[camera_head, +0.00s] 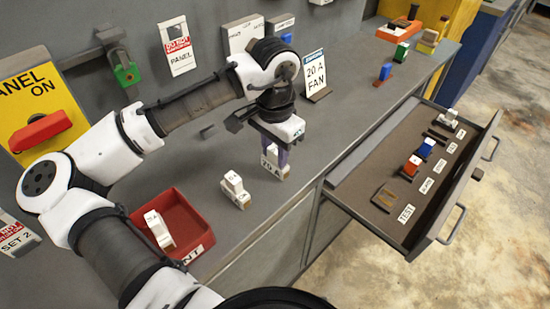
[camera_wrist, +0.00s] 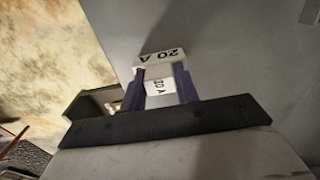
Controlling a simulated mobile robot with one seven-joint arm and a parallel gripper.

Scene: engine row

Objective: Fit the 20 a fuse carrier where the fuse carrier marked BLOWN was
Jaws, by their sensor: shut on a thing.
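My gripper (camera_head: 276,150) is shut on a white fuse carrier (camera_head: 270,168) marked 20 A, at or just above the grey bench top; I cannot tell if it touches. In the wrist view the 20 A carrier (camera_wrist: 157,66) sits between the two purple fingers of my gripper (camera_wrist: 162,84), its label showing. A second white carrier (camera_head: 235,188) stands on the bench to the left of it. Another white carrier (camera_head: 158,229) lies in a red tray (camera_head: 191,212). No marking BLOWN is readable on any carrier.
An open drawer (camera_head: 362,181) at right holds white, blue (camera_head: 427,148) and red (camera_head: 412,165) carriers beside small labels, one reading TEST (camera_head: 406,214). A 20 A FAN card (camera_head: 315,75) stands behind my gripper. A yellow panel (camera_head: 40,105) with a red handle is at left.

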